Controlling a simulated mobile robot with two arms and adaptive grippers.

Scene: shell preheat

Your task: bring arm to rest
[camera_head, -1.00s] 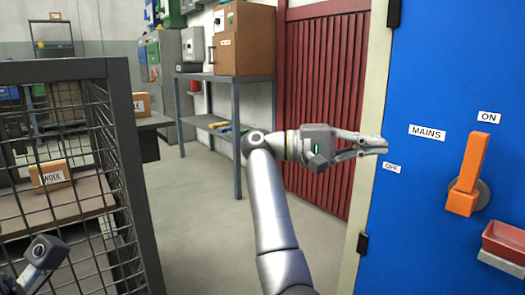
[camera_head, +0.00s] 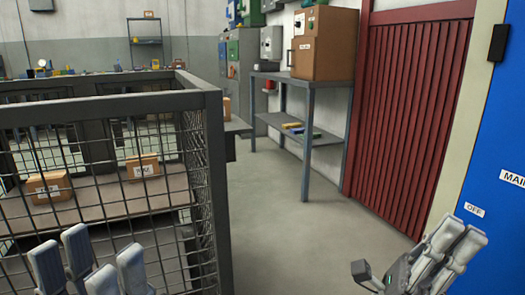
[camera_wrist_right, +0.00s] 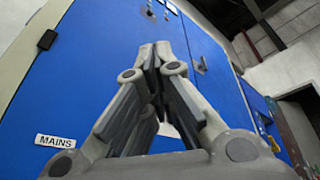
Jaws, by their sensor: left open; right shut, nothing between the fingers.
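My right gripper (camera_head: 462,240) is at the lower right of the head view, in front of the blue panel (camera_head: 496,145). Its fingers are together and hold nothing. In the right wrist view the same gripper (camera_wrist_right: 157,52) has its fingertips meeting, with a blue panel (camera_wrist_right: 95,65) behind them. My left gripper (camera_head: 90,250) is at the lower left of the head view, in front of the mesh cage. Its fingers stand apart and empty, pointing up. The rest of both arms is mostly out of the head view.
The mesh cage (camera_head: 214,130) fills the left, with small labelled boxes (camera_head: 142,167) inside. A grey table (camera_head: 318,82) bearing a brown cabinet (camera_head: 322,42) stands behind, beside a red slatted door (camera_head: 412,110). The grey floor (camera_head: 285,235) between cage and door is clear.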

